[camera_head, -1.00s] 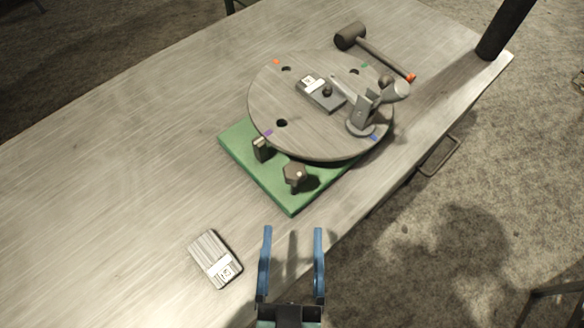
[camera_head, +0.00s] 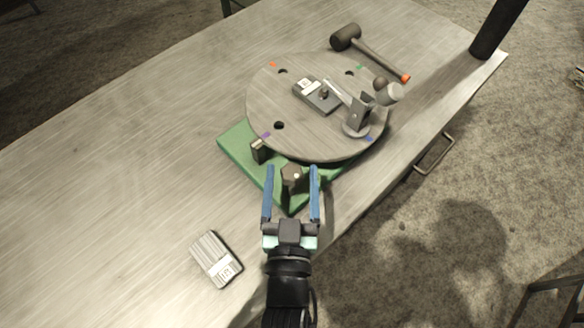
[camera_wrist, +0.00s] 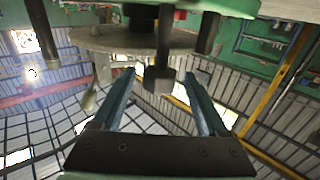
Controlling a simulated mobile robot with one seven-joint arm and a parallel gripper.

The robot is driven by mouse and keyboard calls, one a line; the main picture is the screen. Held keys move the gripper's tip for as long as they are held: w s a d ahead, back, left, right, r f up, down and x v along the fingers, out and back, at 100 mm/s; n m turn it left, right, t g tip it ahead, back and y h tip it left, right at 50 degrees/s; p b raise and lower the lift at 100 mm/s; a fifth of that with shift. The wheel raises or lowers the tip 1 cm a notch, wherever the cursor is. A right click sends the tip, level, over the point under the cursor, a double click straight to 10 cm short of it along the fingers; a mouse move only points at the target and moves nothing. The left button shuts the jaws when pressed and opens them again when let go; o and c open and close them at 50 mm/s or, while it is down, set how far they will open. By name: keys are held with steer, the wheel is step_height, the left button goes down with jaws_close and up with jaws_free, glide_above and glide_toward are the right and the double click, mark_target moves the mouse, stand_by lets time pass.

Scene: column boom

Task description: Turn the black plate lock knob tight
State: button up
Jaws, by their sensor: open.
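The plate lock knob (camera_head: 292,174) is a dark, faceted knob at the front corner of the green base (camera_head: 236,146), below the round grey plate (camera_head: 262,95). My gripper (camera_head: 291,170) has blue fingers and is open. In the head view its fingertips lie on either side of the knob, with a gap on each side. In the wrist view a dark knob on a stem (camera_wrist: 158,80) hangs between and beyond the open fingers (camera_wrist: 163,75). I cannot tell whether the knob is within finger depth.
On the round plate stand a clamp (camera_head: 360,112) and a small block with a pin (camera_head: 318,94). A mallet (camera_head: 370,52) lies behind the plate. A ribbed grey block (camera_head: 215,258) lies front left. A dark post (camera_head: 497,30) stands back right. The left of the table is clear.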

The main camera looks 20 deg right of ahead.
steer(key=shift+w+d, duration=0.25)
steer(key=shift+w, duration=0.25)
jaws_close()
